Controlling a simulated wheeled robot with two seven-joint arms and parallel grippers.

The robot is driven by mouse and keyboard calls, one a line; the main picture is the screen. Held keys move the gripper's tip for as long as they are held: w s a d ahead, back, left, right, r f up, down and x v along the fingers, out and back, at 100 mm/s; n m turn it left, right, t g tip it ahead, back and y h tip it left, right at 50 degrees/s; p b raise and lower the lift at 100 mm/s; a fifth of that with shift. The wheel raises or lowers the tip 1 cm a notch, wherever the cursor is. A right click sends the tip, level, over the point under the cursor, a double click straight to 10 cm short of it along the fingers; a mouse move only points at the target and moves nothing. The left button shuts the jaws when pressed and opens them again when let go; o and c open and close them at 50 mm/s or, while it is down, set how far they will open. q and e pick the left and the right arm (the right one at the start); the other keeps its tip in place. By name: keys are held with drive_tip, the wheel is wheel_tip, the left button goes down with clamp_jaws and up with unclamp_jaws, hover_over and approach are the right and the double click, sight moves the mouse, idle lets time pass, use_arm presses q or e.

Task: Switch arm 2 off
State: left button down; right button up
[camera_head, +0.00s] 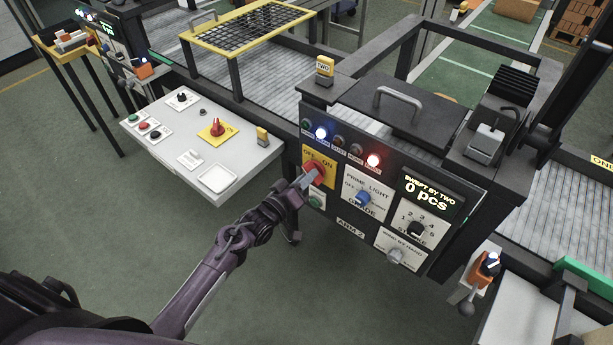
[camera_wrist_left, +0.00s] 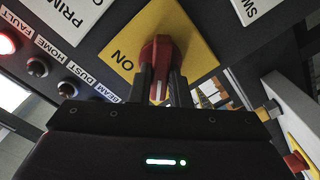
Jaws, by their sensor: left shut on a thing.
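The arm 2 panel (camera_head: 349,222) is a dark upright board labelled "ARM 2". At its upper left is a yellow plate marked OFF and ON with a red rotary switch (camera_head: 318,166). My left gripper (camera_head: 310,178) is at this switch. In the left wrist view the gripper (camera_wrist_left: 159,88) has its two dark fingers on either side of the red handle (camera_wrist_left: 158,52), shut on it. The word ON shows on the yellow plate (camera_wrist_left: 188,30) beside the handle; OFF is not seen there. My right gripper is not in view.
The panel also has a blue knob (camera_head: 362,198), a "0 pcs" display (camera_head: 428,192), a black dial (camera_head: 416,229) and a lit red lamp (camera_head: 373,160). A white console (camera_head: 203,143) with another red switch (camera_head: 217,127) stands to the left. Green floor lies open in front.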

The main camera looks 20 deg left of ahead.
use_arm(q)
drive_tip(key=shift+f, duration=0.1)
idle(0.4)
drive_tip(key=c, duration=1.4)
unclamp_jaws()
drive_tip(key=shift+o, duration=0.2)
drive_tip(key=b+v, duration=0.1)
drive_tip(key=v, duration=0.7)
